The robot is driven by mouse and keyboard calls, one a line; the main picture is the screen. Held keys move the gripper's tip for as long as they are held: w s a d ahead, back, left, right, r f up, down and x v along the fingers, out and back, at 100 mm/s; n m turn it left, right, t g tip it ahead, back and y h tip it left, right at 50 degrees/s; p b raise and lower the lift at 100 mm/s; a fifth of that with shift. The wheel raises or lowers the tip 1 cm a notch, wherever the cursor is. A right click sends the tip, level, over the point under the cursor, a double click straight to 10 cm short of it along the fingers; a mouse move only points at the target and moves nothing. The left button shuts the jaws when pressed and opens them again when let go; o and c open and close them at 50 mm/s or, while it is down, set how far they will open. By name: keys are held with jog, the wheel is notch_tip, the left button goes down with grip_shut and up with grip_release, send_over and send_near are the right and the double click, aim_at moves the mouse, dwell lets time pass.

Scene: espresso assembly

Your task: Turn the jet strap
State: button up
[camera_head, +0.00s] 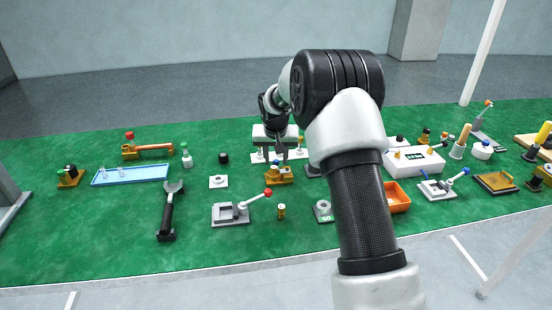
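I cannot clearly pick out the jet strap at this size. My gripper (281,151) points down near the middle of the green table, reached by my white and black arm. It is in front of a white fixture (260,156) with small coloured knobs, which it partly hides. Just below it in the picture is a small amber fixture (278,175) with dark parts on top. I cannot tell whether the gripper touches either one. Its fingers are too small and dark to show whether they are open or shut.
A grey clamp with a red-tipped lever (232,213), a small brass piece (281,212) and a black-handled tool (168,212) lie in front. A blue tray (130,175) is at left. An orange bin (397,197) and white scale-like box (414,162) are at right.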

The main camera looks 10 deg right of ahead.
grip_shut()
jog(key=shift+w+m, duration=0.1)
jog(key=shift+m, duration=0.3)
jog(key=shift+w+m+h, duration=0.2)
jog(key=shift+m+h, duration=0.2)
jog(key=shift+m, duration=0.1)
jog(key=m, duration=0.1)
jog(key=w+m+g+h+p, duration=0.1)
jog(key=m, duration=0.1)
jog(key=shift+d, duration=0.4)
jog(key=m, duration=0.1)
jog(key=m+p, duration=0.1)
jog(key=d+m+h+p, duration=0.1)
jog(key=shift+w+m+g, duration=0.25)
jog(key=shift+m+g, duration=0.15)
jog(key=shift+w+d+m+g+p, duration=0.15)
jog(key=shift+m+g+p, duration=0.1)
jog(key=shift+m, duration=0.35)
jog(key=shift+s+d+m+g+p, duration=0.15)
jog(key=shift+m+g+p, duration=0.1)
jog(key=shift+m, duration=0.35)
jog(key=shift+w, duration=0.15)
